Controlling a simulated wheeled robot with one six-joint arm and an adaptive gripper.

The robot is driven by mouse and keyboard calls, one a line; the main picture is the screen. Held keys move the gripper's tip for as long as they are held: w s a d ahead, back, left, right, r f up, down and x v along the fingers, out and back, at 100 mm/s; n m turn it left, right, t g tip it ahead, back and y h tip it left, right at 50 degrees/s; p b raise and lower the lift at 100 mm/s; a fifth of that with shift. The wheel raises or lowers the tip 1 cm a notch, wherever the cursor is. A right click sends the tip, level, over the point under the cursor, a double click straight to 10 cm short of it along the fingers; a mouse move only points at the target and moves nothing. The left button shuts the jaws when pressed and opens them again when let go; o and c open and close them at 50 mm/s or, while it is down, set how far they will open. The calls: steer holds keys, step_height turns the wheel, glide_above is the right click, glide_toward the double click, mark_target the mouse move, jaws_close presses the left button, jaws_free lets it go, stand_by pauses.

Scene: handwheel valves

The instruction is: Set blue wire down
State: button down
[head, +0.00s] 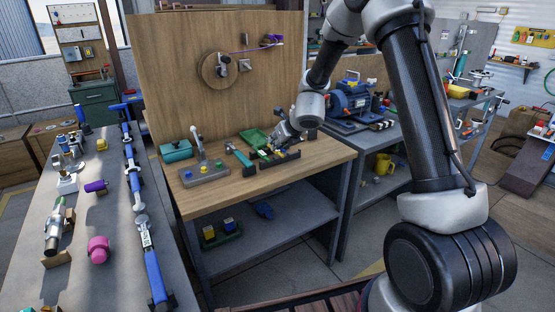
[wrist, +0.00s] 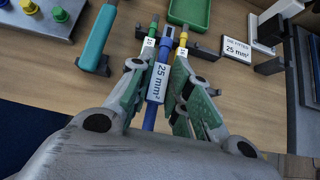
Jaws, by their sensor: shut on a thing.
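My gripper (wrist: 160,98) is shut on the blue wire (wrist: 157,82), which carries a white label reading 25 mm². The blue wire points away from me between the fingers, and its far end (wrist: 167,32) lies by a dark rack (wrist: 204,52). A green wire (wrist: 151,30) is close on its left and a yellow wire (wrist: 184,36) on its right. In the head view my gripper (head: 284,139) is low over the wooden bench (head: 225,190), at the dark rack (head: 279,160). Whether the blue wire touches the rack is hard to tell.
A green tray (wrist: 190,12) lies behind the rack. A white card (wrist: 236,48) reading 25 mm² stands to the right. A teal-handled tool (wrist: 97,38) and a grey block with coloured knobs (wrist: 45,14) are on the left. Bare wood shows at the bench's front.

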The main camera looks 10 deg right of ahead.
steer(key=shift+f, duration=3)
steer(key=shift+f, duration=0.1)
steer(key=shift+f, duration=0.4)
steer(key=c, duration=1.3)
jaws_free()
steer(key=shift+w, duration=0.1)
